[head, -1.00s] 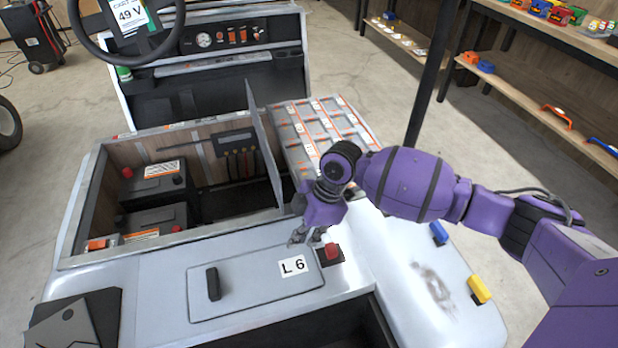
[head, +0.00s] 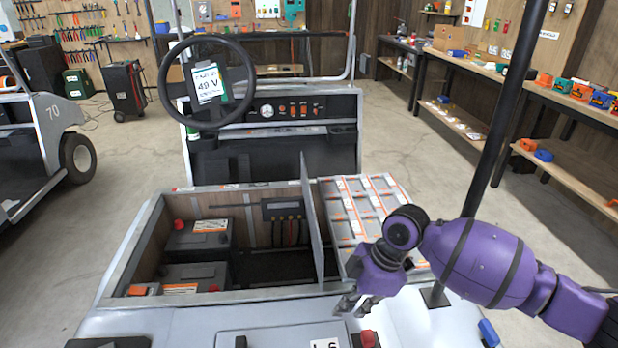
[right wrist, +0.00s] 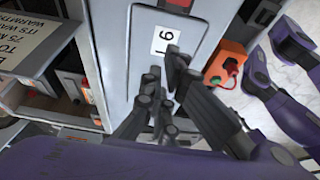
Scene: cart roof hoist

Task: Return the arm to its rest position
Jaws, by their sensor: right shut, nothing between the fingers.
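My right arm (head: 480,262), purple with black bands, comes in from the right and reaches over the cart. My right gripper (head: 357,306) is shut and empty above the cart's grey rear deck, near a red button (head: 368,338). In the right wrist view its dark fingers (right wrist: 166,88) lie in front of the grey panel with the white label (right wrist: 172,42). The red button on its orange box (right wrist: 229,63) is to their right, apart from them. My left gripper is not in view.
The cart's open bay (head: 262,268) holds black batteries (head: 198,236), with an upright divider (head: 312,225) beside it. A dark post (head: 505,110) stands close beyond my right arm. A steering wheel (head: 207,85) and workbenches (head: 570,100) are farther back.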

